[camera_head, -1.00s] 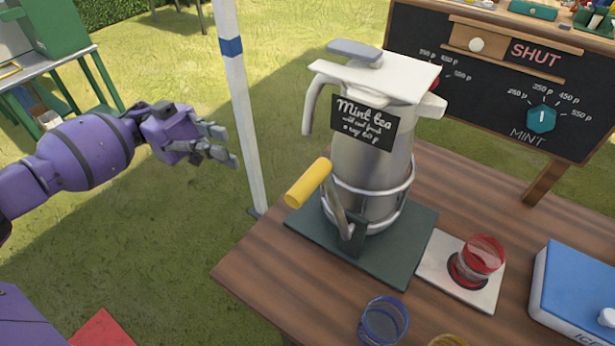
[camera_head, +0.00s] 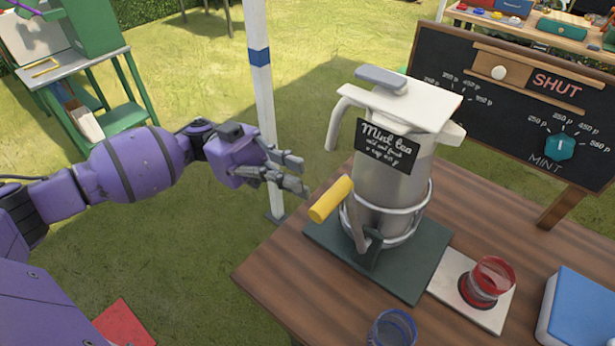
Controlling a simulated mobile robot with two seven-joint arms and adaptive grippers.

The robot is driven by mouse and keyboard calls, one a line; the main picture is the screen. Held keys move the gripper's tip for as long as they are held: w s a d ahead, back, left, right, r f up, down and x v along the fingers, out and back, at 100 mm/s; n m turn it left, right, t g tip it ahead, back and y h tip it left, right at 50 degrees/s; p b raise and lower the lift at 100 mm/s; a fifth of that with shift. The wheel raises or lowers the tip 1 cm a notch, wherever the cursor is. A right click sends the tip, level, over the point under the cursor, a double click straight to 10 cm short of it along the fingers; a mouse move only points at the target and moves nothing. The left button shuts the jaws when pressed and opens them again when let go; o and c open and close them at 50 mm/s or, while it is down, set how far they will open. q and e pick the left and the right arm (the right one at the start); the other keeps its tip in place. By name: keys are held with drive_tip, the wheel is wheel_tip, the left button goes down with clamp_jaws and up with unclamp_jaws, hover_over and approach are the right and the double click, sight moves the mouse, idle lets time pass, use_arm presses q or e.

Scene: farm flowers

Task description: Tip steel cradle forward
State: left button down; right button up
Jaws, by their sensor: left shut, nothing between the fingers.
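The steel cradle (camera_head: 398,238) is a ring frame around a steel urn (camera_head: 402,180) with a white lid and a black "Mint tea" sign. The urn stands upright on a dark green base plate (camera_head: 413,283) on the wooden table. A yellow handle (camera_head: 331,199) on a metal lever sticks out at the cradle's left. My left gripper (camera_head: 302,176) is shut and empty, left of the yellow handle and apart from it, with its fingers pointing right. My right gripper is not in view.
A red glass (camera_head: 490,280) stands on a white tile (camera_head: 446,288) right of the base plate. A blue glass (camera_head: 391,328) is at the front edge. A blue-lidded box (camera_head: 585,305) stands at right. A white post (camera_head: 265,110) rises behind my left gripper. A chalkboard (camera_head: 500,130) stands behind.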

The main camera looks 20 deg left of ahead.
sight(326, 193)
use_arm(q)
drive_tip(key=x, duration=0.2)
drive_tip(key=shift+s+d+r+p, duration=0.1)
drive_tip(key=shift+d+r+p, duration=0.05)
drive_tip(key=shift+d+p, duration=0.15)
drive_tip(key=shift+s+d, duration=0.15)
drive_tip(key=shift+d, duration=0.35)
drive_tip(key=shift+r, duration=0.1)
drive_tip(key=shift+d+r+p, duration=0.1)
drive_tip(key=shift+d+p, duration=0.05)
drive_tip(key=shift+p, duration=0.2)
drive_tip(key=shift+s+d+y, duration=0.1)
drive_tip(key=shift+s+y, duration=0.05)
drive_tip(key=shift+y, duration=0.15)
drive_tip(key=shift+r, duration=0.1)
